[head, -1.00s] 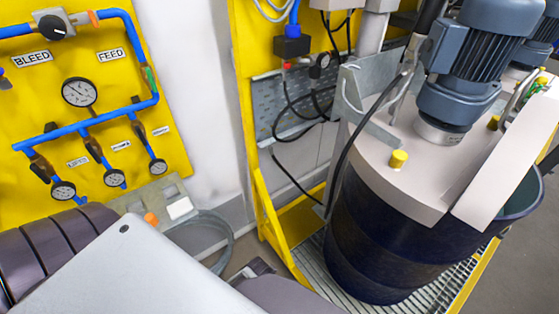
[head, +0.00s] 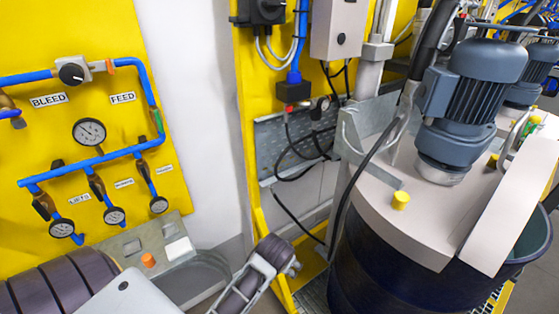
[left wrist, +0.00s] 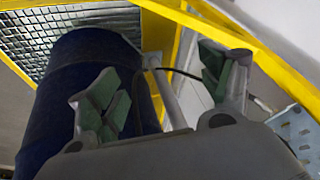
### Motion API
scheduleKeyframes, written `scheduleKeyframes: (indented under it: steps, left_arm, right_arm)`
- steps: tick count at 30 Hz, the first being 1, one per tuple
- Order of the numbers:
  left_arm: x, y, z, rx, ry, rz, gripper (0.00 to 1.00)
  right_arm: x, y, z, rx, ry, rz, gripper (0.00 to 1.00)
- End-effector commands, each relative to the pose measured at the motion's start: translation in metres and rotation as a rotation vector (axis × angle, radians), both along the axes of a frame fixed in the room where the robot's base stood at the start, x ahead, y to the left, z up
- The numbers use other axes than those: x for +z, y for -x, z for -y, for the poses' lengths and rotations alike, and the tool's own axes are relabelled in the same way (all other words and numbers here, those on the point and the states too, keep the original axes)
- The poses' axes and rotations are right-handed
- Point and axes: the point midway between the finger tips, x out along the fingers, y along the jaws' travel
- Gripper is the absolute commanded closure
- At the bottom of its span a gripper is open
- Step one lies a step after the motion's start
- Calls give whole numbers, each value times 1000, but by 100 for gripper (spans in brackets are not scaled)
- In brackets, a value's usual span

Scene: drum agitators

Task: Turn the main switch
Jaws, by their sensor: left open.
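A dark switch box with a black rotary knob (head: 268,9) is cut by the top edge of the head view, on the yellow frame; it looks like the main switch. My left gripper (head: 277,256) shows low in the middle of the head view, well below that box and left of the drum. In the left wrist view my left gripper (left wrist: 163,92) is open, its green-padded fingers wide apart with nothing between them. The switch does not show in the left wrist view. My right gripper is in neither view.
A dark blue drum (head: 400,265) with a motor (head: 474,75) on its lid stands right of my gripper. A grey box (head: 338,28) hangs beside the switch. Cables and a yellow post (head: 248,130) are close by. A yellow gauge panel (head: 40,130) is at left.

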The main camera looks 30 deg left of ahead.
Motion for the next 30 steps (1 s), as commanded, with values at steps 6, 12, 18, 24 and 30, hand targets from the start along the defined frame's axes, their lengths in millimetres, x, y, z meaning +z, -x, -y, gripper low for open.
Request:
scheduleKeyframes:
  steps: [6,12,18,24,30]
  left_arm:
    - [52,-37,-14,77,-53,88,21]
    - [94,-71,-26,154,-104,165,21]
    - [136,-102,-36,229,-150,241,21]
    - [177,-131,-44,302,-192,316,21]
    - [221,-157,-50,373,-231,390,21]
  right_arm:
    - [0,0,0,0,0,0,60]
    - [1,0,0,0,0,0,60]
    - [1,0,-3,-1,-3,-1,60]
    - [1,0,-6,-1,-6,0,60]
    - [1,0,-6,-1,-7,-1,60]
